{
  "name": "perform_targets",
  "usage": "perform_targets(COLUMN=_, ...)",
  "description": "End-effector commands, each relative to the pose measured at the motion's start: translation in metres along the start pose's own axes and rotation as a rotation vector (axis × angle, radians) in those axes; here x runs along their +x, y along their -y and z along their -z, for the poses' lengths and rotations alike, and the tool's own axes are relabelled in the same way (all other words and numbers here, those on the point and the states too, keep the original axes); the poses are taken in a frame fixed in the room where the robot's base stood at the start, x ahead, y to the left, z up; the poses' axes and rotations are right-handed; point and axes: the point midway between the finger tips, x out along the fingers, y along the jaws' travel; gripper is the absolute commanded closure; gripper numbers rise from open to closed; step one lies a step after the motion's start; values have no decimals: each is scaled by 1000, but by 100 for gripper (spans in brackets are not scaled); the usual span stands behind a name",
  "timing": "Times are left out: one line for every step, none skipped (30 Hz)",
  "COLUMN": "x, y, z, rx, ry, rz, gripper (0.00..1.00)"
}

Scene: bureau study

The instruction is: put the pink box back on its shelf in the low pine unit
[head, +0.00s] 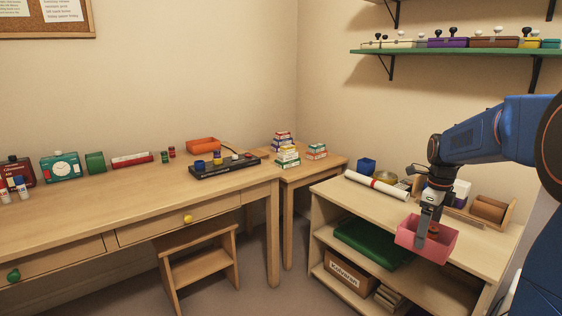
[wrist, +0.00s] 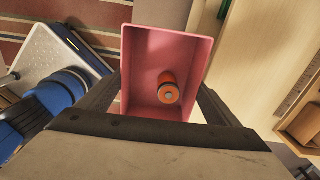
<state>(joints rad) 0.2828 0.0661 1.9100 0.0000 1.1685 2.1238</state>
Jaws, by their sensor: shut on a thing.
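The pink box (head: 443,248) is held in my gripper (head: 428,222), in front of the low pine unit (head: 478,246) at about the height of its top. In the wrist view the open pink box (wrist: 143,42) sits between my two fingers, gripped near its close end. An orange cylinder with a dark end (wrist: 168,90) stands or lies inside it. The pine unit has a top and shelves below; its upper shelf holds a green folded thing (head: 368,243) at the left. The right part of that shelf is partly hidden behind the box.
On the unit's top are a white roll with a red band (head: 376,189), a blue cup (head: 366,166) and a brown roll in a wooden holder (head: 489,208). A labelled carton (head: 346,272) is on the bottom shelf. A wooden stool (head: 198,262) stands by the desk.

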Motion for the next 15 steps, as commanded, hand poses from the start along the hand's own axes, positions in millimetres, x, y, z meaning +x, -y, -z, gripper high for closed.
perform_targets(x=3, y=0, z=-2, rx=-18, ry=1, rz=2, gripper=38)
perform_targets(x=5, y=-1, z=-3, rx=-29, ry=1, rz=2, gripper=38)
perform_targets(x=7, y=-1, z=-4, rx=-45, ry=1, rz=2, gripper=38)
perform_targets(x=10, y=-1, z=-5, rx=-60, ry=1, rz=1, gripper=38)
perform_targets(x=14, y=-2, z=-7, rx=-81, ry=0, rz=1, gripper=38)
perform_targets(x=19, y=-2, z=-8, rx=-106, ry=0, rz=1, gripper=38)
perform_targets(x=23, y=-3, z=-10, rx=-125, ry=1, rz=1, gripper=38)
perform_targets(x=27, y=-3, z=-11, rx=-144, ry=0, rz=1, gripper=38)
perform_targets(x=31, y=-4, z=-13, rx=-169, ry=0, rz=0, gripper=38)
perform_targets(x=36, y=-4, z=-15, rx=-194, ry=0, rz=0, gripper=38)
perform_targets(x=41, y=-4, z=-17, rx=-219, ry=0, rz=1, gripper=38)
perform_targets(x=47, y=-5, z=-19, rx=-252, ry=0, rz=0, gripper=38)
perform_targets(x=52, y=-6, z=-21, rx=-276, ry=0, rz=0, gripper=38)
perform_targets(x=57, y=-6, z=-23, rx=-305, ry=0, rz=0, gripper=38)
perform_targets(x=66, y=-7, z=-27, rx=-351, ry=-1, rz=-1, gripper=38)
